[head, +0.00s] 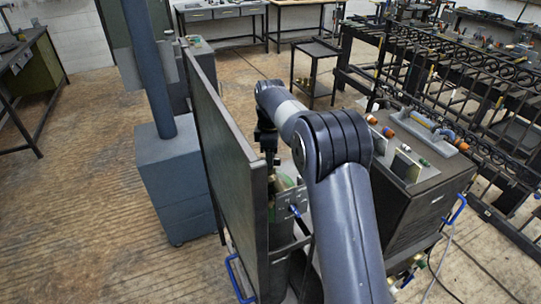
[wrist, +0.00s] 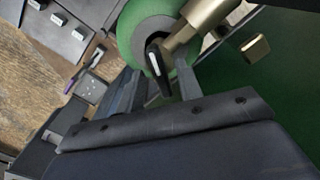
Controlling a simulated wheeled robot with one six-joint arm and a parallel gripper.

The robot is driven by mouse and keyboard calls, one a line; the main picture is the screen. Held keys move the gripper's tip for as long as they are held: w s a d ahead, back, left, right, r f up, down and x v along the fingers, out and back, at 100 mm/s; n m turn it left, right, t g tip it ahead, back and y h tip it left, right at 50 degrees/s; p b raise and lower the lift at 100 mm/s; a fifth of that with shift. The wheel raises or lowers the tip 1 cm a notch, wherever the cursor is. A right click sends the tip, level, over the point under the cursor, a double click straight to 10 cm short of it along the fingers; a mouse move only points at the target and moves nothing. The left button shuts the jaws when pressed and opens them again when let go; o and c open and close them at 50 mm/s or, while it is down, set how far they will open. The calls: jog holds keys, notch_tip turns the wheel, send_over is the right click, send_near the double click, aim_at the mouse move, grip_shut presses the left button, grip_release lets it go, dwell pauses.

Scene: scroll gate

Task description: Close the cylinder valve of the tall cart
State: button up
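In the wrist view, the green cylinder (wrist: 130,22) shows its rounded top at the upper middle. A brass valve body (wrist: 205,14) and a black lever with a white stripe (wrist: 157,64) sit on it. My gripper (wrist: 160,78) is open, its two fingers on either side of the lever with gaps visible. Contact cannot be told.
A lower dark cart (head: 430,205) with colored fittings on top stands at the right. A blue-grey column on a box base (head: 172,165) stands left of the panel. A black scroll gate (head: 445,85) stands behind at right. Bare floor lies at the left.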

grip_shut()
dwell(0.4)
